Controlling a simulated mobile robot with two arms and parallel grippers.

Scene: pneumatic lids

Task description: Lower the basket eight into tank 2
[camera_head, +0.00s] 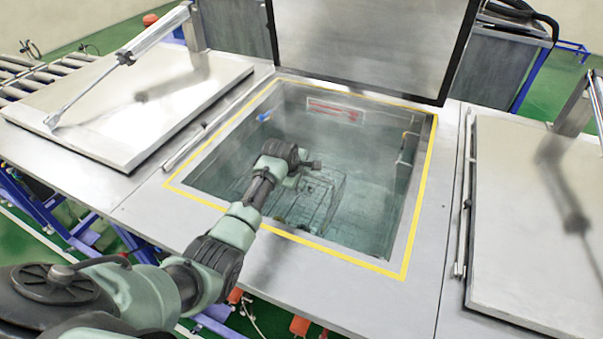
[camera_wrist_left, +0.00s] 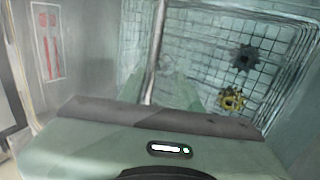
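The open tank (camera_head: 425,150), edged in yellow, holds clear liquid. A wire-mesh basket (camera_head: 325,205) is down inside it, its outline blurred through the liquid. The left wrist view shows the basket's mesh (camera_wrist_left: 205,65) with a dark gear (camera_wrist_left: 245,58) and a yellow ring-like part (camera_wrist_left: 232,98) in it. My left gripper (camera_head: 308,165) reaches into the tank opening above the basket. A metal bar (camera_wrist_left: 156,45) runs up to the gripper's edge in the left wrist view. The fingertips are hidden, so their hold on the bar cannot be told. My right gripper is out of view.
The tank's dark-framed lid (camera_head: 365,45) stands raised behind the opening. Closed lids lie to the left (camera_head: 130,105) and right (camera_head: 535,220). A red-marked label (camera_head: 335,112) is on the back wall.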

